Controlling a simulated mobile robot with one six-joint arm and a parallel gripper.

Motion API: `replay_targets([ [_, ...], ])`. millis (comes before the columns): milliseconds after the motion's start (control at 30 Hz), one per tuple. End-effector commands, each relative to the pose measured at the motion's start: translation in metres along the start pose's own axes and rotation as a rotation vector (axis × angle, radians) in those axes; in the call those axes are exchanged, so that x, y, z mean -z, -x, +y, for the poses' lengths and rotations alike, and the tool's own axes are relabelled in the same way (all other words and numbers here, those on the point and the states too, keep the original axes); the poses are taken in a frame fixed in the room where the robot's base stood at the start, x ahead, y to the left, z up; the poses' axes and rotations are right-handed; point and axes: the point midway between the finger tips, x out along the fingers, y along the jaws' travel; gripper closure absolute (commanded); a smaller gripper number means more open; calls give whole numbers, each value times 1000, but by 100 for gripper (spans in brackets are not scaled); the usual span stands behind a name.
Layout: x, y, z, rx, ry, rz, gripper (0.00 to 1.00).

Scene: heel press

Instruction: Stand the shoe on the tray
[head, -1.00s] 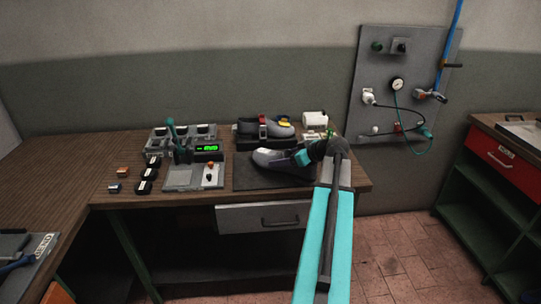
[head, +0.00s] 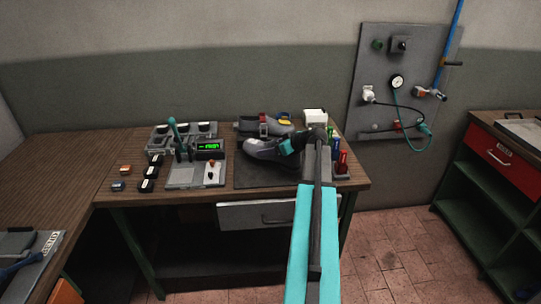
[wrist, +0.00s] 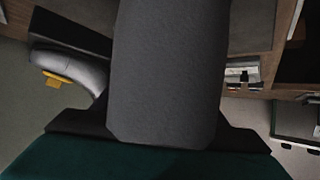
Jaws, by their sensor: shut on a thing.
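A grey shoe (head: 262,150) is tilted, toe to the left, above the dark flat tray (head: 262,178) on the bench. My gripper (head: 293,144) is shut on its right, heel end; the fingertips are hard to make out. In the wrist view a broad grey surface, apparently the held shoe (wrist: 167,70), fills the middle and hides what lies below. I cannot tell whether its toe touches anything.
A device with a green display (head: 208,148) stands left of the tray.

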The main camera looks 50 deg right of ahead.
Motion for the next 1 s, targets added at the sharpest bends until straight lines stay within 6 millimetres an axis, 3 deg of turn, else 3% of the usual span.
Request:
replay_targets([
  [267,-4,-2,0,0,-1,1,72],
  [600,-25,-15,1,-1,-2,2,72],
  [933,-30,-17,1,-1,-1,2,72],
  [967,-31,-17,1,-1,-1,-1,31],
  [1000,-31,-17,1,-1,-1,-1,24],
])
